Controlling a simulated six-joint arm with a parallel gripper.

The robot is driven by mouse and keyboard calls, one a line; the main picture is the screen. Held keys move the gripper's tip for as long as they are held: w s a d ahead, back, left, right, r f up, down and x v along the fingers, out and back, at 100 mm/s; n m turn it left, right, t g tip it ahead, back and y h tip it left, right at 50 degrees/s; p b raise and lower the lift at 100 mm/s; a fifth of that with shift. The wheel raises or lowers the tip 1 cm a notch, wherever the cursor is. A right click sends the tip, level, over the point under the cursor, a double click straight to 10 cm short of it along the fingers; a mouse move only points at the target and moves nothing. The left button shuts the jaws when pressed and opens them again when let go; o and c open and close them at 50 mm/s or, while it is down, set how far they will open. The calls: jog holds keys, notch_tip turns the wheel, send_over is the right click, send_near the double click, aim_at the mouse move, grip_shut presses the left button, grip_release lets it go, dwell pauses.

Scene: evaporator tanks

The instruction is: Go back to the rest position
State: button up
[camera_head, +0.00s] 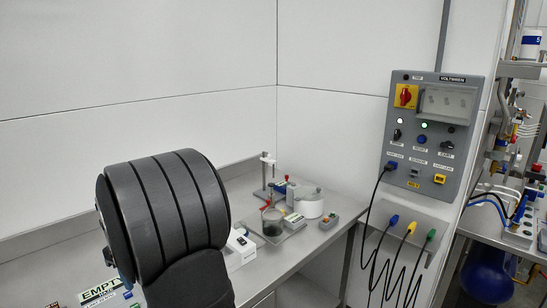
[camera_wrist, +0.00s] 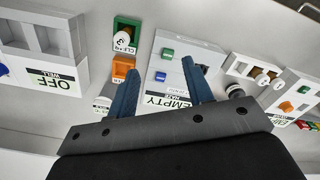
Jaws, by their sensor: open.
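My gripper (camera_wrist: 160,66) shows in the wrist view as two blue fingers standing apart, with nothing held between them. Beyond the fingers is a white box with a label reading EMPTY (camera_wrist: 168,102) and green and blue buttons on it. Whether the fingertips touch anything cannot be told, but they appear above the bench. In the head view a large black ribbed part of my arm fills the lower left and hides part of the bench; the fingers are not visible there.
The wrist view shows a white box labelled OFF (camera_wrist: 53,80), a green block (camera_wrist: 126,35) and an orange block (camera_wrist: 122,68). In the head view, a glass beaker (camera_head: 272,222) and white vessel (camera_head: 309,205) stand on the bench near a grey control panel (camera_head: 430,135) with hanging cables.

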jog(key=s+a+f, duration=0.1)
jog(key=a+f, duration=0.1)
jog(key=a, duration=0.1)
jog(key=s+a+f, duration=0.1)
jog(key=a+f, duration=0.2)
jog(key=a, duration=0.1)
jog(key=s+a+f, duration=0.1)
jog(key=a+f, duration=0.1)
jog(key=a, duration=0.2)
jog(key=shift+s+f, duration=0.25)
jog(key=shift+s, duration=0.05)
jog(key=shift+f, duration=0.55)
jog(key=shift+r, duration=0.1)
jog(key=shift+r, duration=0.25)
jog(key=w+d+r, duration=0.3)
jog(key=d, duration=0.5)
jog(key=w+d+r, duration=0.3)
jog(key=d+r, duration=0.1)
jog(key=d, duration=0.4)
jog(key=shift+w+d+r, duration=0.15)
jog(key=shift+w+d, duration=0.05)
jog(key=shift+w, duration=0.15)
jog(key=shift+a, duration=0.1)
